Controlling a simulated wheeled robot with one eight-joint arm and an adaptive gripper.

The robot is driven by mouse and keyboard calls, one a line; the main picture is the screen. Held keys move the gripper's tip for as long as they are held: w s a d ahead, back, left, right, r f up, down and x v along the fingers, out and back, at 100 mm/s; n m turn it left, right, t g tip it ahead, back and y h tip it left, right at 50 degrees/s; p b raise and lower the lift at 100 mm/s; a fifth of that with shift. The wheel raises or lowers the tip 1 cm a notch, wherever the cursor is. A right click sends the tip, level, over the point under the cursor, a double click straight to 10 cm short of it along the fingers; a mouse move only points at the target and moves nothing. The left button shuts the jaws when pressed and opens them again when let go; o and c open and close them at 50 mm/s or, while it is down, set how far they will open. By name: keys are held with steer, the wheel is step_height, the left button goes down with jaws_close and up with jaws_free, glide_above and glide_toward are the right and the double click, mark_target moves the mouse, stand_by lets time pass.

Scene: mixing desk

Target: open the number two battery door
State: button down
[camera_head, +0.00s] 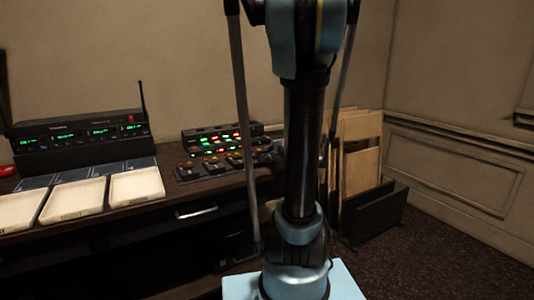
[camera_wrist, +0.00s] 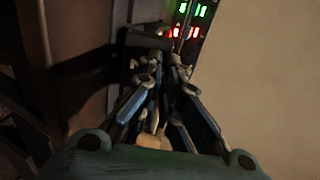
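No battery door marked with a number two can be made out. Several small dark packs with orange marks (camera_head: 213,168) lie on the desk in the head view, in front of a unit with green and red lights (camera_head: 222,139). Similar lights (camera_wrist: 192,20) show at the top of the wrist view, beyond my fingers. My gripper (camera_wrist: 160,72) shows in the wrist view with its fingers converging and their tips close together. A dark bar-like part (camera_wrist: 146,41) is just beyond the tips; whether they touch it is unclear. My gripper is not visible in the head view.
Three pale trays (camera_head: 72,199) line the desk's front left. A wireless receiver rack (camera_head: 80,138) with green displays and an antenna stands behind them. A drawer handle (camera_head: 196,211) juts from the desk front. Boards (camera_head: 362,175) stand in a dark holder at right.

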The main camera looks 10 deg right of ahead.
steer(key=shift+s+d+f+t, duration=0.1)
steer(key=shift+s+f+t, duration=0.25)
steer(key=shift+t, duration=0.25)
steer(key=shift+s+t+y, duration=0.2)
steer(key=shift+t+y, duration=0.2)
stand_by(0.3)
steer(key=c, duration=1.8)
jaws_free()
steer(key=shift+f, duration=0.1)
steer(key=v, duration=1.1)
steer(key=shift+s+d, duration=0.15)
steer(key=shift+s, duration=0.15)
